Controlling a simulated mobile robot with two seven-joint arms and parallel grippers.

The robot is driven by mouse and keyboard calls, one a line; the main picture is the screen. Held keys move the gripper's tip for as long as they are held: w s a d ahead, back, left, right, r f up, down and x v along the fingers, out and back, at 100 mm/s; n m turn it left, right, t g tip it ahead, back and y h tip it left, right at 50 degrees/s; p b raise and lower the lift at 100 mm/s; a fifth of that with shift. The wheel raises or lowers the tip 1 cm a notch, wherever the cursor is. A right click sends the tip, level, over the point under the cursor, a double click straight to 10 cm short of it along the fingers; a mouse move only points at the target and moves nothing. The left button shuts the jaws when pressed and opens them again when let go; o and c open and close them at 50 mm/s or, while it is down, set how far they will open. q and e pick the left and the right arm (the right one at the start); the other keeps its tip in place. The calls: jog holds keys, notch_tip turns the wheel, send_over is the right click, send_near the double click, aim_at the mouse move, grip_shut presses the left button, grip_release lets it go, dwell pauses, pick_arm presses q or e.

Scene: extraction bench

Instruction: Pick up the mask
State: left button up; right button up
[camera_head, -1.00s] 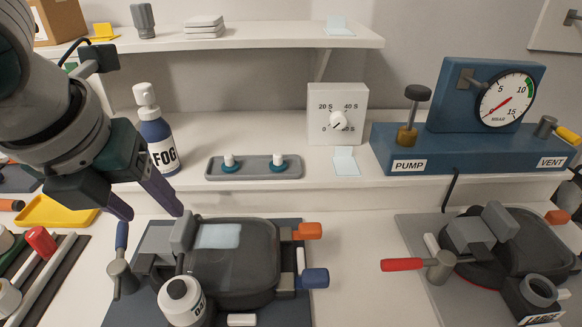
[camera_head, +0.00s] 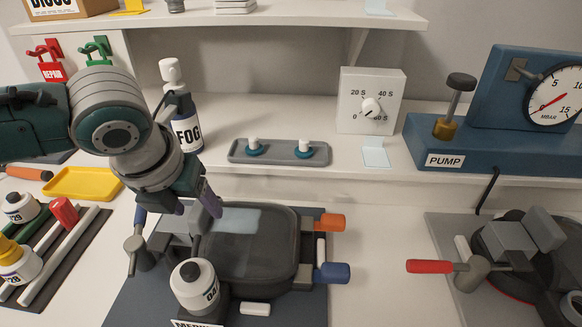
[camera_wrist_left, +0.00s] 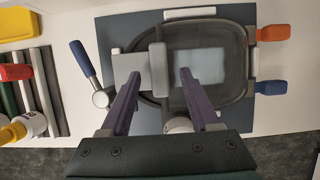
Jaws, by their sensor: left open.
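The dark grey rounded body with a pale-blue window, which appears to be the mask (camera_head: 270,262), lies flat on a dark base plate at the front centre. It also shows in the left wrist view (camera_wrist_left: 238,62). A grey block stands at its left edge (camera_wrist_left: 158,68). A white canister (camera_head: 195,285) stands at its near left side. My left gripper (camera_head: 197,211) is open above the mask's left part. In the left wrist view its purple fingers (camera_wrist_left: 160,74) point toward the grey block, one on either side in the picture. Contact cannot be told. My right gripper is out of view.
A blue-handled clamp (camera_head: 139,240) stands left of the mask. Orange (camera_head: 331,222) and blue (camera_head: 332,273) handles stick out on its right. A red-handled fixture (camera_head: 432,266) stands at right. The fog bottle (camera_head: 188,124) stands behind my gripper. Bare white bench lies between the stations.

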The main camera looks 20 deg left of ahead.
pick_arm(q)
jog(key=shift+c, duration=0.3)
grip_shut()
jog(key=shift+w, duration=0.15)
dwell(1.0)
